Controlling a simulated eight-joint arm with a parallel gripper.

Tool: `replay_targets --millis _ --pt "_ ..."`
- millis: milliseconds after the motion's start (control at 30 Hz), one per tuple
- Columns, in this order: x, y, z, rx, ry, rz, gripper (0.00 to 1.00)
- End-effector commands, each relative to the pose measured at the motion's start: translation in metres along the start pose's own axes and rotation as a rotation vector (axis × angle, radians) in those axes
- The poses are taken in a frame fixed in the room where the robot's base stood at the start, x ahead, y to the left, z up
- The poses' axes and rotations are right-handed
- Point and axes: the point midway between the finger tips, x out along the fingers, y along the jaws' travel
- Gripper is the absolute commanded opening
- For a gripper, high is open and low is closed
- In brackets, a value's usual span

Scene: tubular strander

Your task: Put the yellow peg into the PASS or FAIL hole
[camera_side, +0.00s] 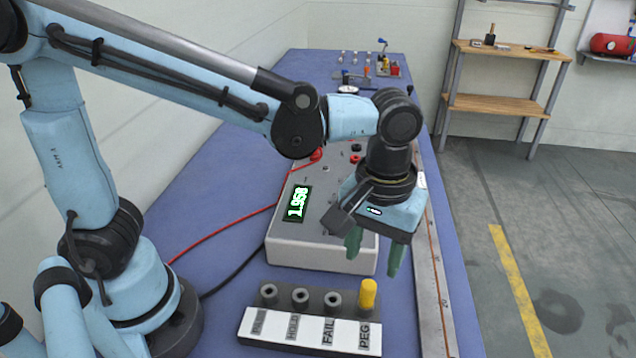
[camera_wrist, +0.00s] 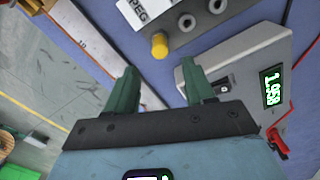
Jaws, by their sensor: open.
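The yellow peg (camera_side: 368,293) stands upright in the rightmost position of the peg block (camera_side: 268,332), above the label PEG. Three grey-rimmed empty holes stand to its left; the one beside the peg (camera_side: 333,300) is labelled FAIL, the middle one (camera_side: 300,297) appears to read HOLD, and the leftmost label is hard to read. My gripper (camera_side: 374,260) is open and empty, with green fingers pointing down, above and behind the peg. In the wrist view, the peg (camera_wrist: 159,45) lies beyond the fingertips of my gripper (camera_wrist: 160,72), roughly between them and not touched.
A grey meter box (camera_side: 300,245) with a green display reading 1.958 stands behind the block; it also shows in the wrist view (camera_wrist: 240,65). Red and black cables run left from it. A ruler (camera_side: 430,270) lies along the table's right edge. Small fittings stand at the far end.

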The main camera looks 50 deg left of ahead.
Motion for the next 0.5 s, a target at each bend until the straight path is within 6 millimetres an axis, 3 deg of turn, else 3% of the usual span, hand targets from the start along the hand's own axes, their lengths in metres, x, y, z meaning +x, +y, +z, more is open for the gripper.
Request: replay_targets --millis 200,500 --pt "0.025 0.0 0.0 0.0 0.001 0.001 0.53" --pt "0.041 0.0 0.0 0.0 0.001 0.001 0.53"
